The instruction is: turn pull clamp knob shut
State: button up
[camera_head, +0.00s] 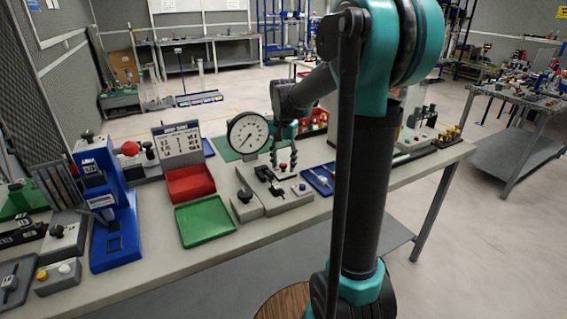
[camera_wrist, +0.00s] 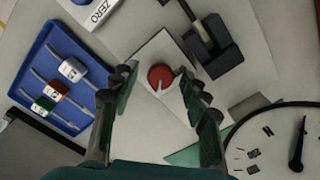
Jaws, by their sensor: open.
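A round red knob (camera_wrist: 161,77) with a pale pointed mark sits on a light plate (camera_wrist: 150,55) in the wrist view. In the head view the red knob (camera_head: 283,166) shows small, below my gripper. My gripper (camera_head: 283,158) is open above the bench, pointing down. In the wrist view the gripper (camera_wrist: 157,76) has its two dark fingers on either side of the knob, with gaps visible. A black clamp-like block (camera_wrist: 217,62) stands beside the knob. Whether the fingertips are level with the knob, I cannot tell.
A large dial gauge (camera_head: 248,134) stands close behind the fixture. A black knob (camera_head: 245,196) on a grey box, a green tray (camera_head: 205,222) and a red bin (camera_head: 190,184) are to the left.

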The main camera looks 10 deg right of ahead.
aim_at(284, 164)
jog(key=shift+r, duration=0.15)
notch_tip(284, 164, up, 12)
dwell(0.5)
jog(key=shift+s+f, duration=0.1)
jog(key=shift+f, duration=0.1)
